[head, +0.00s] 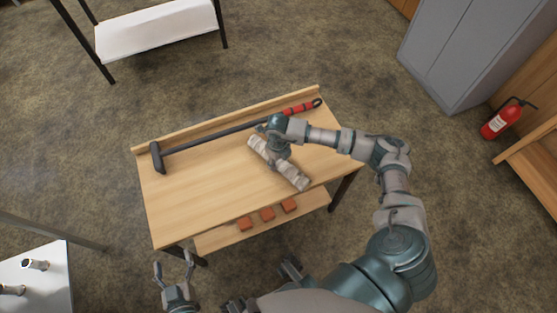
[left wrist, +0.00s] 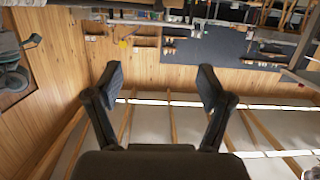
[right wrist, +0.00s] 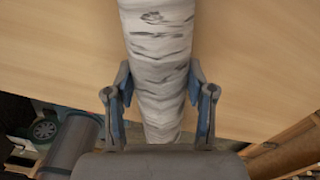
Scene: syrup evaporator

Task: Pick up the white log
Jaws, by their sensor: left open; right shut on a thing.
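The white log (head: 293,176), pale with dark bark marks, lies slanted on the wooden table (head: 200,190) in the head view. My right gripper (head: 277,160) is over its middle and hides part of it. In the right wrist view, the log (right wrist: 158,60) runs between the two fingers of my right gripper (right wrist: 160,103), which is shut on it. I cannot tell whether the log is clear of the tabletop. My left gripper (head: 173,268) is open and empty, off the table's front left corner; its spread fingers also show in the left wrist view (left wrist: 160,90).
A long black tool with a red handle (head: 215,134) lies along the table's back edge, behind the log. Several reddish blocks (head: 267,213) sit on the lower shelf. A grey cabinet (head: 465,50) and a fire extinguisher (head: 501,121) stand at the right. The table's left part is clear.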

